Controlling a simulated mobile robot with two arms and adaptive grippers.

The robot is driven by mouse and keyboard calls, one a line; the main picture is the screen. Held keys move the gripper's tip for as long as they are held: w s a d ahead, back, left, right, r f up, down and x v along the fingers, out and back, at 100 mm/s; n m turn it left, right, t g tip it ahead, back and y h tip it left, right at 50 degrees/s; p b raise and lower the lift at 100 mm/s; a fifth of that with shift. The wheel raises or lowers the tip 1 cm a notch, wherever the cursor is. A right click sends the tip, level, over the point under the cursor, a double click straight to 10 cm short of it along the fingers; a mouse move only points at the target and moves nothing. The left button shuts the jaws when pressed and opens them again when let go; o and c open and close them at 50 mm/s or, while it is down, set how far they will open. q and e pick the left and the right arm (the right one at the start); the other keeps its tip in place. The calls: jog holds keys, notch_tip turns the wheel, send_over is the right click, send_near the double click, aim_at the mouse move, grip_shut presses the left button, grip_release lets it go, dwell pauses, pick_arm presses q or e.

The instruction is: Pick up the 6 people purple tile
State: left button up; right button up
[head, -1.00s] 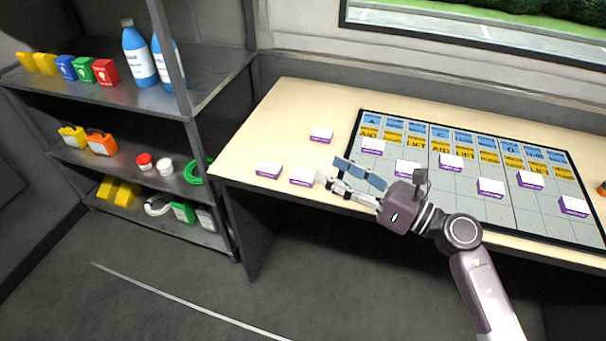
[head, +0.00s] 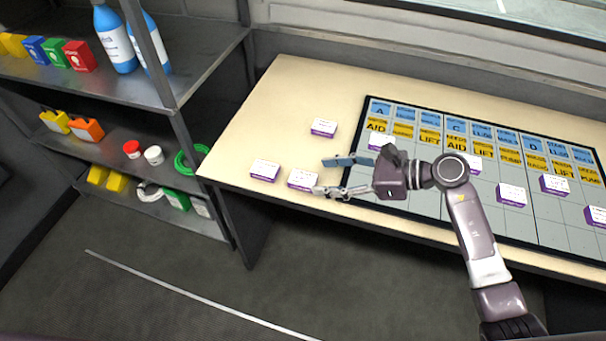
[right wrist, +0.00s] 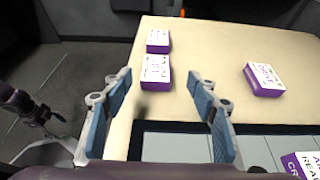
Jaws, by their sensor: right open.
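White-topped purple tiles lie on the table. Three sit at its left end: a front-left one (head: 264,169), one beside it (head: 302,179), and one further back (head: 323,127). Their print is too small to read a people count. My right gripper (head: 325,176) is open and empty, its fingers pointing left towards the second tile. In the right wrist view this tile (right wrist: 156,76) shows between the open fingers (right wrist: 160,85), just beyond the tips. The front-left tile (right wrist: 158,42) is behind it, and the back tile (right wrist: 264,80) is to the right. My left gripper is not seen.
A dark-edged board (head: 416,203) with blue and yellow labels carries several more purple tiles, one of them (head: 381,142) near my right gripper. A metal shelf (head: 215,45) with bottles and boxes stands left. The table's back-left area is clear.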

aim_at(309, 179)
jog(key=x, duration=0.1)
jog(key=p+x, duration=0.1)
jog(key=x, duration=0.1)
jog(key=shift+s+a+f, duration=0.1)
jog(key=shift+s+a, duration=0.2)
jog(key=shift+s, duration=0.05)
jog(key=shift+x, duration=0.9)
jog(key=shift+d+f, duration=0.1)
jog(key=shift+f, duration=0.1)
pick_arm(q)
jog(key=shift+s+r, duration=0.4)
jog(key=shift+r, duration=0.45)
pick_arm(e)
jog(key=c, duration=1.3)
